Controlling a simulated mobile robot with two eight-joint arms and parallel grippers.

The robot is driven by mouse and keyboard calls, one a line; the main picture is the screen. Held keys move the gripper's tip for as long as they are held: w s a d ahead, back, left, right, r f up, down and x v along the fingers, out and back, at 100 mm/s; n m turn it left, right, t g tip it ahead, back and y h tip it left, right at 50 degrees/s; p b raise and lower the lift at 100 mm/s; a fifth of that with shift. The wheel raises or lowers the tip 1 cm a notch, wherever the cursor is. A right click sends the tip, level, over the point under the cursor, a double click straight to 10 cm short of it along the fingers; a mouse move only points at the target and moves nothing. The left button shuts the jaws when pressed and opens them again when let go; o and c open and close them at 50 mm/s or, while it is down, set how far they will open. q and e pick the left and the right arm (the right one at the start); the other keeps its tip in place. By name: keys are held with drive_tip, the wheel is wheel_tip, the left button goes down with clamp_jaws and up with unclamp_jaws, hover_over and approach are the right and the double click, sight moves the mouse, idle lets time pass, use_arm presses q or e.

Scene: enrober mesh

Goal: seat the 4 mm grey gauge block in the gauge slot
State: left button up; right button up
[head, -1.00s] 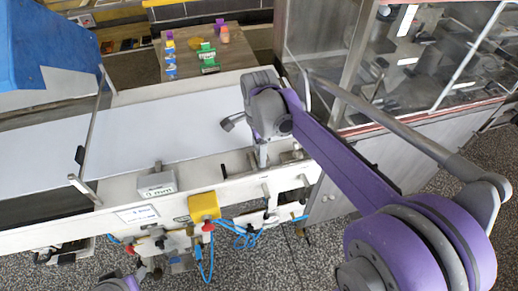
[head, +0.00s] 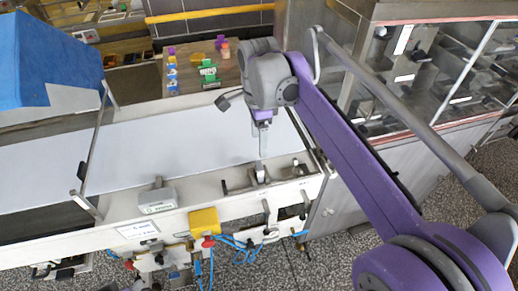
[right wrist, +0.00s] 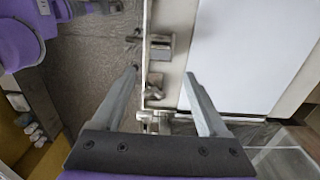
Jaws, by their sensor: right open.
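A grey block with an upright handle and a small label (head: 156,201) sits on the cream front rail of the conveyor, left of my right gripper. Its label is too blurred to read now. My right gripper (head: 262,150) is over the rail's right part, pointing down, its fingers apart and empty. Just below it are small metal fittings (head: 260,173); I cannot tell which of them is the gauge slot. In the right wrist view the open fingers (right wrist: 162,78) span the rail, with a grey metal piece (right wrist: 161,46) beyond them. My left gripper is not in view.
The white belt (head: 170,135) lies behind the rail. A yellow box (head: 204,221) and blue hoses hang at the front. A blue hood (head: 50,60) stands at left, a glazed cabinet (head: 430,75) at right. A brown table (head: 190,75) with small coloured items is behind.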

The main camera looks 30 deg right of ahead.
drive_tip(key=s+a+f+n+t, duration=0.3)
drive_tip(key=s+f+n, duration=0.4)
drive_tip(key=n, duration=0.3)
drive_tip(key=s+a+f+n+t, duration=0.2)
drive_tip(key=s+a+f+n, duration=0.1)
drive_tip(key=s+f+n, duration=0.4)
drive_tip(key=f+n, duration=0.2)
drive_tip(key=n, duration=0.1)
drive_tip(key=shift+a+n+t, duration=0.3)
drive_tip(key=shift+a+t, duration=0.1)
